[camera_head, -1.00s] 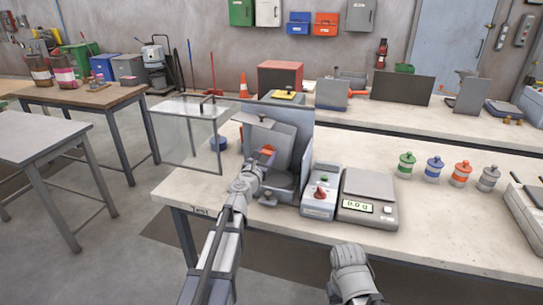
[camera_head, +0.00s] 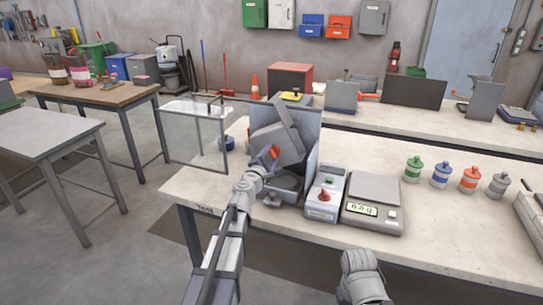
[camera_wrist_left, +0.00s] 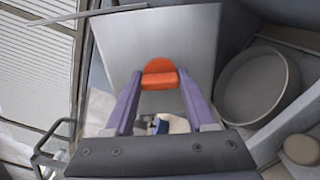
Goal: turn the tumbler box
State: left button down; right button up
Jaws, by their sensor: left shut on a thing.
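The grey tumbler box (camera_head: 289,147) hangs tilted inside an open-fronted grey housing (camera_head: 308,122) on the bench. Its orange handle (camera_head: 270,152) faces my left arm. My left gripper (camera_head: 266,164) is at this handle, partly blurred into the box from the head view. In the left wrist view, the handle (camera_wrist_left: 158,77) sits between the fingertips of my left gripper (camera_wrist_left: 158,88), which is shut on it, with the box's flat face (camera_wrist_left: 160,38) just beyond. Only a rounded grey part of my right arm shows at the bottom; its gripper is out of view.
A clear hinged door (camera_head: 195,140) stands open left of the housing. A control box with a red knob (camera_head: 325,195) and a scale (camera_head: 372,203) stand close on the right. Several small lidded jars (camera_head: 441,175) are farther right. Bare bench lies in front of them.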

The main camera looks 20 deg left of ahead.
pick_arm(q)
jog(key=m, duration=1.3)
jog(key=shift+m, duration=0.4)
dwell(0.4)
jog(key=shift+c, duration=1.2)
grip_release()
jog(key=shift+s, duration=0.1)
jog(key=s, duration=0.7)
jog(key=shift+s+a, duration=0.15)
jog(key=shift+s, duration=0.15)
